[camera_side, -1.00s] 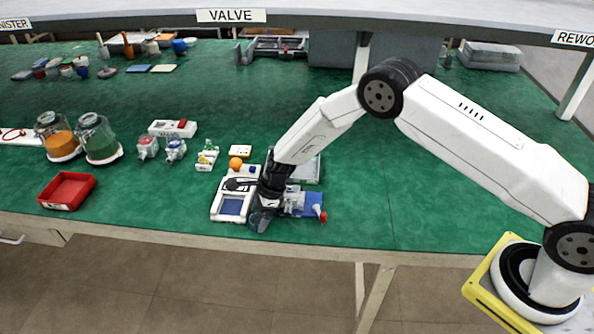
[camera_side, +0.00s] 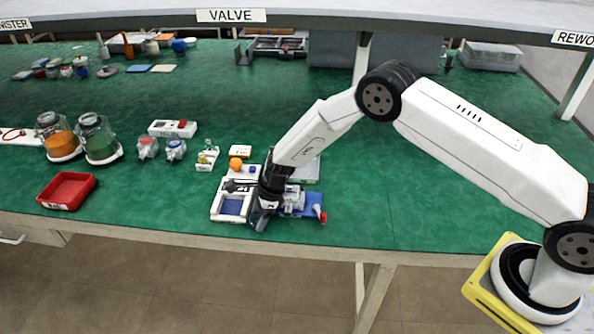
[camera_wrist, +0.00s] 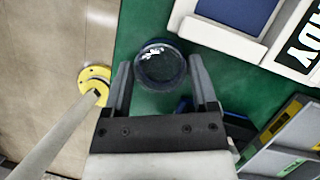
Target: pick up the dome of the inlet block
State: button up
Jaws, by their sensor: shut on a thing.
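The dome (camera_wrist: 160,66) is a clear, round cap between my fingers in the wrist view. My gripper (camera_side: 262,213) is low at the table's front edge in the side view. Its two dark fingers stand on either side of the dome and are shut on it. In the side view the fingers mostly hide the dome, and I cannot tell whether it touches the table. A pale grey block (camera_side: 294,199), perhaps the inlet block, stands on a blue pad just right of my gripper.
A white tray (camera_side: 217,206) with a blue inset lies just left of my gripper. A red-tipped part (camera_side: 321,215) is at the right. A red bin (camera_side: 68,190) and two filled jars (camera_side: 98,137) stand further left. The green table (camera_side: 360,200) is clear to the right.

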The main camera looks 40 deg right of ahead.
jog(key=shift+r, duration=0.15)
jog(key=shift+r, duration=0.85)
jog(key=s+d+r, duration=0.3)
jog(key=s+r, duration=0.8)
jog(key=s, duration=0.2)
jog(key=shift+s+d, duration=0.15)
jog(key=shift+s, duration=0.2)
jog(key=shift+w, duration=0.1)
jog(key=shift+w+d+f+n+g, duration=0.2)
jog(key=shift+w+d+n, duration=0.45)
jog(key=shift+w+d, duration=1.15)
jog(key=shift+w+d+r+n+g, duration=0.1)
jog(key=shift+w+d+n+g, duration=0.5)
jog(key=shift+w, duration=2.2)
jog(key=shift+w+d+f+n, duration=0.15)
jog(key=shift+w+d+n, duration=0.6)
jog(key=shift+w+d, duration=1.2)
